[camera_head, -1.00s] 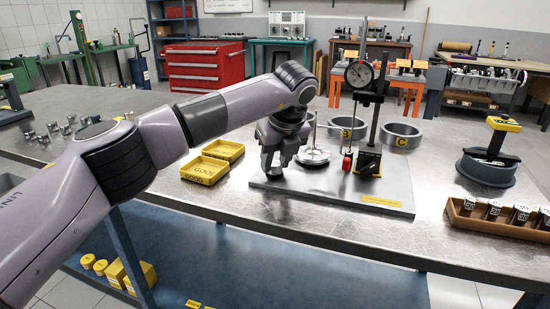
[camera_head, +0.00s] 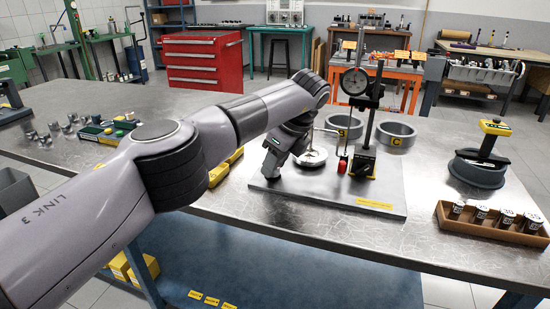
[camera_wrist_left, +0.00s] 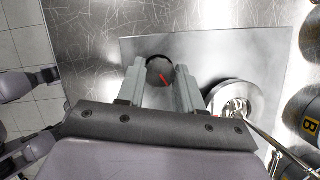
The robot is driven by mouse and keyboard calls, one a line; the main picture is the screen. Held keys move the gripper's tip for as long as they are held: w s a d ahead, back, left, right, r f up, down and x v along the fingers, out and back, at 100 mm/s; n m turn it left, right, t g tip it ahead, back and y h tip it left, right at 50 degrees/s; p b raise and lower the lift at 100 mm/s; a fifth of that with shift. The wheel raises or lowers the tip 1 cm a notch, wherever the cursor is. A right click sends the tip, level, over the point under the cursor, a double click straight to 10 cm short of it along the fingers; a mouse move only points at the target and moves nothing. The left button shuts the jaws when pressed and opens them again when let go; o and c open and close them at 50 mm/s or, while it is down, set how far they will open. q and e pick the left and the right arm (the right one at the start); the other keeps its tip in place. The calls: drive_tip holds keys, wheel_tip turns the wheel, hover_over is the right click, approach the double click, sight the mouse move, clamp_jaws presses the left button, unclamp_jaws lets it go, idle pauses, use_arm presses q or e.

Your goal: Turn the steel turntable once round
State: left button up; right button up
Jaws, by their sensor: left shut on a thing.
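The steel turntable (camera_head: 311,157) is a shiny round disc on a grey base plate (camera_head: 330,197) on the workbench. It also shows in the left wrist view (camera_wrist_left: 222,92), right of my fingers. My left gripper (camera_head: 271,168) points down at the plate's left part, beside the turntable. In the left wrist view its two fingers (camera_wrist_left: 161,72) are on either side of a round dark knob with a red mark (camera_wrist_left: 158,66), and they are shut on it. The knob is mostly hidden by the gripper in the head view. My right gripper is not in view.
A dial gauge (camera_head: 354,81) on a black stand (camera_head: 370,125) rises right of the turntable. Rings (camera_head: 395,134) stand behind it. A yellow tray (camera_head: 222,172) is partly behind my arm. A wooden box of weights (camera_head: 490,225) lies at the right.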

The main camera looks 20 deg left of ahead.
use_arm(q)
drive_tip(key=shift+r, duration=0.1)
idle(0.4)
drive_tip(key=o, duration=1)
drive_tip(key=shift+o, duration=0.2)
drive_tip(key=p+v, duration=0.1)
drive_tip(key=v, duration=0.6)
